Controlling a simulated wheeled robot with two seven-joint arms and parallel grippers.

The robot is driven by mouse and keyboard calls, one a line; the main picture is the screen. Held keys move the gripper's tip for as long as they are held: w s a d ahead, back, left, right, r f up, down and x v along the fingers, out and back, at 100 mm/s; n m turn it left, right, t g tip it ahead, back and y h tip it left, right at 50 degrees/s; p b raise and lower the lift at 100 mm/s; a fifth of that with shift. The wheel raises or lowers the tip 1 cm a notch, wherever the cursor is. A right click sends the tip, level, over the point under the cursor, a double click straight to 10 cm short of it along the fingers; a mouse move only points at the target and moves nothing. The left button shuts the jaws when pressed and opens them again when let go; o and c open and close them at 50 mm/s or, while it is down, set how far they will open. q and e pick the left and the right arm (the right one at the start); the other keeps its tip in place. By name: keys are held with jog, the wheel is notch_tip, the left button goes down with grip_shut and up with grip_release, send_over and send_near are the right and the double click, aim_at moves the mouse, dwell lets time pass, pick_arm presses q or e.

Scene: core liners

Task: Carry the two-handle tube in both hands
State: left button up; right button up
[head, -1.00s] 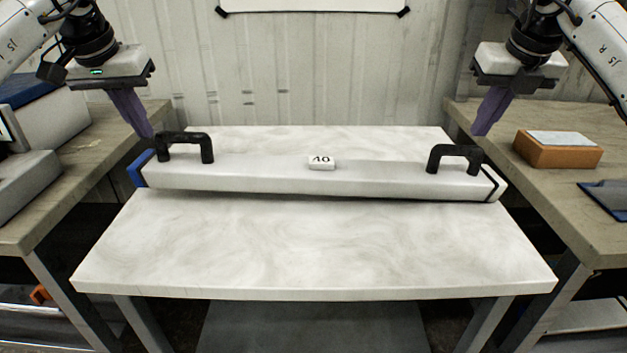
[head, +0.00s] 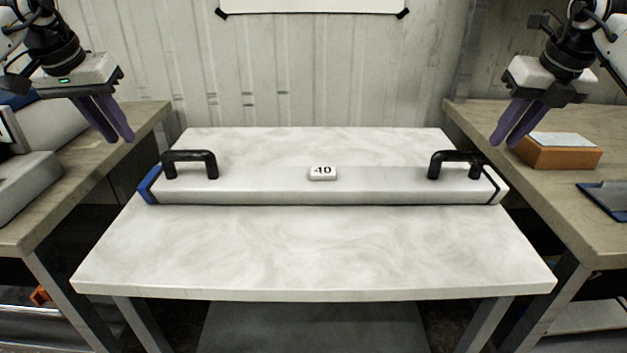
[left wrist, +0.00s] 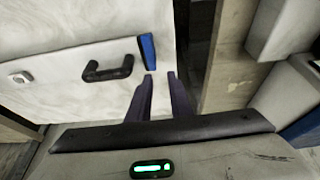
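The two-handle tube (head: 260,187) is a long pale bar lying level across the white table, with a blue left end cap. Its left black handle (head: 189,156) and right black handle (head: 455,157) stand upright on top, both free. My left gripper (head: 119,141) is open and empty, left of the tube's blue end and apart from it. In the left wrist view the left gripper's fingers (left wrist: 160,75) are parted, near the blue end cap (left wrist: 147,52). My right gripper (head: 503,146) is open and empty, above and right of the tube's right end.
A white label block reading 40 (head: 323,172) sits on the tube's middle. The white table (head: 310,255) is clear in front of it. Side benches flank it; the right bench holds an orange box (head: 556,152), the left one grey boxes (head: 25,190).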

pick_arm(q)
jog(key=shift+r, duration=0.1)
jog(key=v, duration=1.1)
jog(key=shift+s+r, duration=0.2)
jog(key=shift+r, duration=0.15)
pick_arm(e)
jog(key=v, duration=1.2)
